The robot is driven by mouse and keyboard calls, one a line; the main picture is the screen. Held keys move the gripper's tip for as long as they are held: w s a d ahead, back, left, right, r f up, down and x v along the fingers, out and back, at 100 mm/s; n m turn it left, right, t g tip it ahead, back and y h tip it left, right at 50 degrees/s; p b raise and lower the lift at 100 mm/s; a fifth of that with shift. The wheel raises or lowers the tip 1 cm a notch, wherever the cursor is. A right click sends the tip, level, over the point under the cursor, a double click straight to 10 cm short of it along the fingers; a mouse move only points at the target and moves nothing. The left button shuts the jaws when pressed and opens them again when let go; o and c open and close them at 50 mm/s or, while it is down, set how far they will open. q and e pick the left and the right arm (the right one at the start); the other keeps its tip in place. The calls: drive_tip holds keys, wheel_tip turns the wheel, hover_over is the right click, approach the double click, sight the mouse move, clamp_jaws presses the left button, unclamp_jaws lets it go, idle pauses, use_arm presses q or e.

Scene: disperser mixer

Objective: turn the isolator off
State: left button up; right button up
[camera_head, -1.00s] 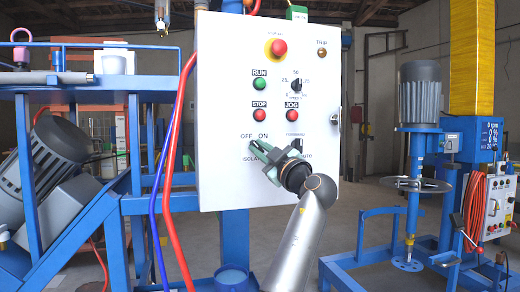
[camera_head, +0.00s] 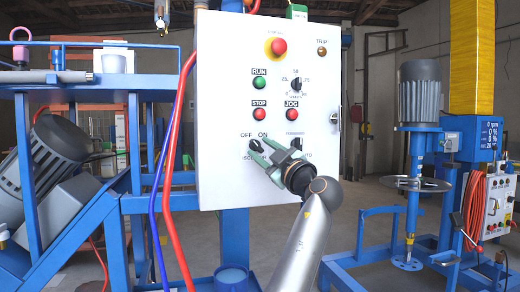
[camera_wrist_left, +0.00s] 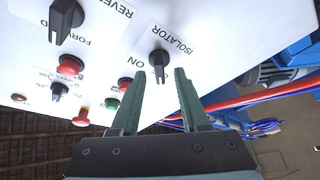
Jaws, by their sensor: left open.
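The isolator (camera_head: 256,146) is a black rotary knob at the lower left of the white control panel, under the labels OFF and ON. My left gripper (camera_head: 270,158) is in front of the panel, just right of and below the knob. Its green fingers are open and empty. In the left wrist view the isolator knob (camera_wrist_left: 159,58) shows beyond and between the spread fingertips of the left gripper (camera_wrist_left: 160,76), with no visible contact. The handle seems to lean toward OFF, but I cannot tell this surely. My right gripper is out of view.
Close by on the panel (camera_head: 215,80) are the green RUN button (camera_head: 259,83), red STOP button (camera_head: 259,115), red JOG button (camera_head: 291,115) and forward/reverse selector (camera_head: 294,143). Red and blue hoses (camera_head: 170,170) hang along the panel's left edge. A mixer stand (camera_head: 412,190) stands at right.

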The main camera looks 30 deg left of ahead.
use_arm(q)
drive_tip(key=v, duration=1.1)
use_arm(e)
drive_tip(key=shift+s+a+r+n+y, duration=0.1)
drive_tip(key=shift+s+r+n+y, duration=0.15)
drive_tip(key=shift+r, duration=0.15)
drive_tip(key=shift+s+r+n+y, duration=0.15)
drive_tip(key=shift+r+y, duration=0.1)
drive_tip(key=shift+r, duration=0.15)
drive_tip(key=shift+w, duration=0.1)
